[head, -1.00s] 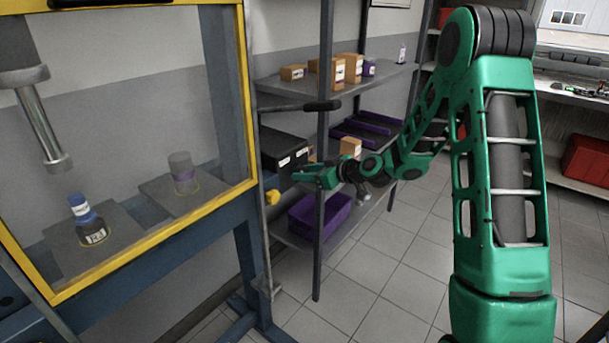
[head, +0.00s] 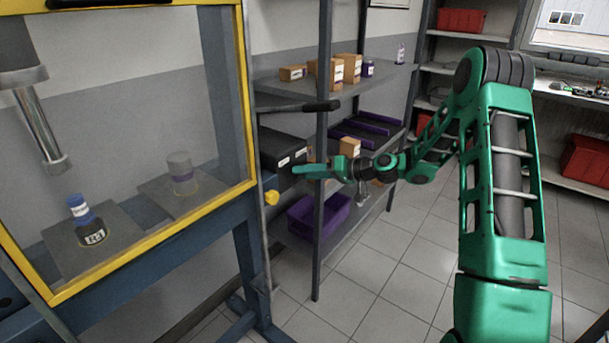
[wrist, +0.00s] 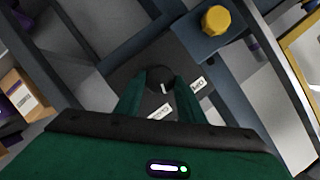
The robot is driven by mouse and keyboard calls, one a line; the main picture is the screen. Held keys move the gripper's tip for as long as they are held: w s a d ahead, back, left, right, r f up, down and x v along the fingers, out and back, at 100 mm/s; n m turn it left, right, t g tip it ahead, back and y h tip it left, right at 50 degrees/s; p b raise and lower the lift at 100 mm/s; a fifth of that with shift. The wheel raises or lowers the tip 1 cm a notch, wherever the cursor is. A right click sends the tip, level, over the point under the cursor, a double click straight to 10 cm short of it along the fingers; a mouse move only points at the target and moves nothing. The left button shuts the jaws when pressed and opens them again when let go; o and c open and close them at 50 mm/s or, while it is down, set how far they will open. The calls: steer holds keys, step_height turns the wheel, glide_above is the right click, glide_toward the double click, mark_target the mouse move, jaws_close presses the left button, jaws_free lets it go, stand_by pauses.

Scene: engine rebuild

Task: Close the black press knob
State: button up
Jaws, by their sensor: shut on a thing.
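The black press knob (wrist: 160,75) is a dark round knob with a pale mark on its face. It sits on a black box (wrist: 130,70) with white labels, which also shows beside the press frame in the head view (head: 283,150). My gripper (wrist: 159,88) has its two green fingers on either side of the knob and is shut on it. In the head view my gripper (head: 300,170) reaches leftward past the shelf post to the box's front; the knob is hidden there.
A yellow knob (head: 272,197) is close to my gripper and shows in the wrist view (wrist: 215,20). The yellow-framed press (head: 248,110) stands left. A shelf post (head: 320,220) stands close by my gripper. A purple bin (head: 330,213) lies below. The floor is clear at right.

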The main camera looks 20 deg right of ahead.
steer(key=shift+w+d+f+m+y, duration=0.15)
steer(key=shift+m+y, duration=0.2)
steer(key=shift+m, duration=0.25)
steer(key=shift+d+f+m+y, duration=0.1)
steer(key=shift+m+y, duration=0.25)
steer(key=shift+m, duration=0.25)
steer(key=o, duration=0.9)
steer(key=shift+o, duration=0.7)
steer(key=v, duration=1)
steer(key=shift+d, duration=0.4)
